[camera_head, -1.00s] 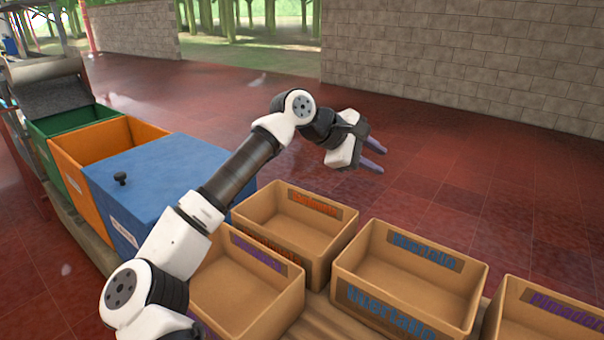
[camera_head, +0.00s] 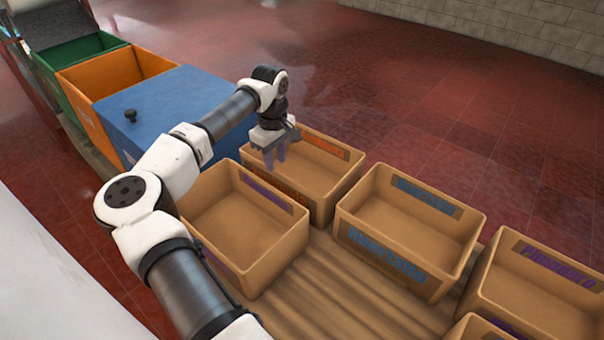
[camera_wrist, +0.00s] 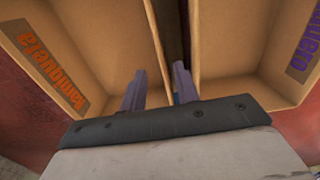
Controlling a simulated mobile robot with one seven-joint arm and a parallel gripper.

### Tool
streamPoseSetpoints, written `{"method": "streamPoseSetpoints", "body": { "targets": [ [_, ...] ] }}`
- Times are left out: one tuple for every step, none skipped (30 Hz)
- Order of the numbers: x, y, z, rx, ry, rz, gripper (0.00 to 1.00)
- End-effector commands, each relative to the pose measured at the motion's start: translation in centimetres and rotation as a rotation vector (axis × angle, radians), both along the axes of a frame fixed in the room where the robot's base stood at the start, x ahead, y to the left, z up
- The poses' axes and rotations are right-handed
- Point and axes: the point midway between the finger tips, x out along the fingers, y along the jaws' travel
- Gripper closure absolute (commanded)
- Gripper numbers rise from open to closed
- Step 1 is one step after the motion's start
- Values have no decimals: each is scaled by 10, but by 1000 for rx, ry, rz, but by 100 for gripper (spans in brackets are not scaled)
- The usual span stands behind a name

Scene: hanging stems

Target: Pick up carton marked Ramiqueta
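The carton marked Ramiqueta (camera_head: 312,178), open-topped and brown with orange-red labels, stands at the back of the wooden surface in the head view. It also shows at the left in the wrist view (camera_wrist: 105,42), its orange label upside down. My gripper (camera_head: 275,160) points down over its left side in the head view. In the wrist view my gripper (camera_wrist: 160,72) is open, its fingers apart. One finger lies on each side of that carton's near wall as seen there. Whether they reach below the rim or touch it, I cannot tell. The carton appears empty.
A carton with purple labels (camera_head: 240,232) stands close beside it, with a narrow dark gap between. A blue-labelled carton (camera_head: 405,225) and another purple-labelled carton (camera_head: 535,290) stand to the right. Blue (camera_head: 175,105), orange (camera_head: 112,75) and green (camera_head: 80,52) bins stand at the left.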

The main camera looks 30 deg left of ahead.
Motion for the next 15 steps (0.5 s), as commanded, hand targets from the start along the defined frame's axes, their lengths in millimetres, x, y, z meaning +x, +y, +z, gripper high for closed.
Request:
{"method": "streamPoseSetpoints", "body": {
  "targets": [
    [0,-1,-3,-1,0,0,69],
    [-1,-1,-6,-2,0,-1,69],
    [-1,-3,-10,-3,0,-1,69],
    [-2,-4,-14,-4,-1,-2,69],
    [-3,-5,-18,-4,0,-2,69],
    [-4,-7,-25,-5,2,-1,69],
    [-4,-8,-29,-5,1,-2,69],
    [-5,-9,-34,-4,0,-1,69],
    [-4,-8,-40,-4,-1,-1,69],
    [-4,-8,-43,-3,-1,-1,69],
    [-4,-8,-46,-3,-1,-1,69],
    [-4,-8,-49,-3,-1,-1,69],
    [-4,-8,-51,-2,-1,-1,69],
    [-4,-8,-52,-2,-1,-1,69],
    [-4,-8,-53,-1,-1,-1,69]
  ]
}}
